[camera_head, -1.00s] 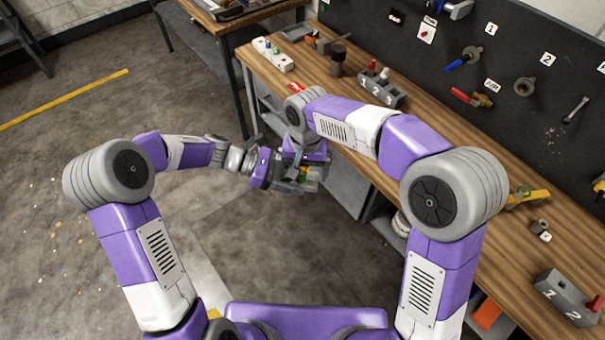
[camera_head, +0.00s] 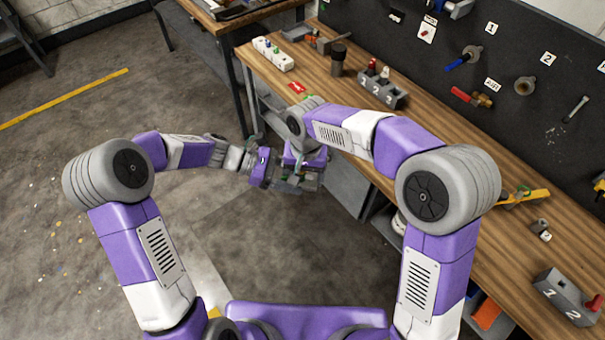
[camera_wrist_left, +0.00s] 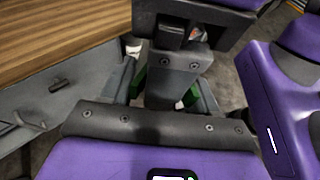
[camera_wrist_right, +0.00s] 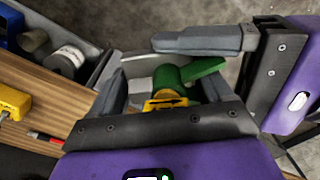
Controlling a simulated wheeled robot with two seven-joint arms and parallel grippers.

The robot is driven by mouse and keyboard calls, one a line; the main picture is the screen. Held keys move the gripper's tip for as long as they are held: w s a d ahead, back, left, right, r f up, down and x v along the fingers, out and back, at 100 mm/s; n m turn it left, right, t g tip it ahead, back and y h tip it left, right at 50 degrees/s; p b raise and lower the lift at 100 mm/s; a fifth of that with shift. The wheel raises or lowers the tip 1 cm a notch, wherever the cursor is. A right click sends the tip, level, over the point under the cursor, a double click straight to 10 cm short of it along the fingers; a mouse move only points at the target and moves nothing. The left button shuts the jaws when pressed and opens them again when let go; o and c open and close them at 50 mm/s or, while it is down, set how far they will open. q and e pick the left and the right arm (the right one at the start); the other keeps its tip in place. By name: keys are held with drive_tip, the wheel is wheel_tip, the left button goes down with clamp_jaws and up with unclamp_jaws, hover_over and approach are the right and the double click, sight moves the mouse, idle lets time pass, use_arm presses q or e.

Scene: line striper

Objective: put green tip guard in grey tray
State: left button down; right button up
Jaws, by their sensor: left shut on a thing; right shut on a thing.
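The green tip guard (camera_wrist_right: 168,80) shows in the right wrist view between the fingers of my right gripper (camera_wrist_right: 160,92), with a yellow part at its near side. My right gripper is shut on it. A grey finger of my left gripper (camera_wrist_right: 205,40) lies across the far side. In the left wrist view only green patches (camera_wrist_left: 190,96) show behind my right gripper's dark body; my left gripper is shut on the guard too. In the head view both grippers (camera_head: 298,182) meet in front of the bench, and the guard is mostly hidden. I cannot tell which container is the grey tray.
The wooden bench (camera_head: 330,100) runs along the right, with a numbered grey block (camera_head: 383,92), a dark cylinder (camera_head: 338,58) and a white strip (camera_head: 272,54) on it. A grey container (camera_wrist_right: 95,75) with cylindrical parts shows in the right wrist view.

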use_arm(q)
drive_tip(key=shift+c, duration=1)
unclamp_jaws()
drive_tip(key=shift+d+r, duration=0.1)
drive_tip(key=shift+d, duration=0.05)
drive_tip(key=s+v, duration=0.1)
drive_tip(key=v, duration=1.1)
drive_tip(key=s+d+f+m+y, duration=0.1)
drive_tip(key=s+f+m+y, duration=0.15)
drive_tip(key=f, duration=0.85)
drive_tip(key=s+d+f+m+y, duration=0.2)
drive_tip(key=s+f+y, duration=0.15)
drive_tip(key=f, duration=0.65)
drive_tip(key=s+d+f+m+t+y, duration=0.1)
drive_tip(key=s+d+f+m+y, duration=0.2)
drive_tip(key=s+f+m, duration=0.7)
drive_tip(key=shift+s+f+t, duration=0.3)
drive_tip(key=shift+s+f, duration=0.15)
drive_tip(key=shift+s, duration=0.3)
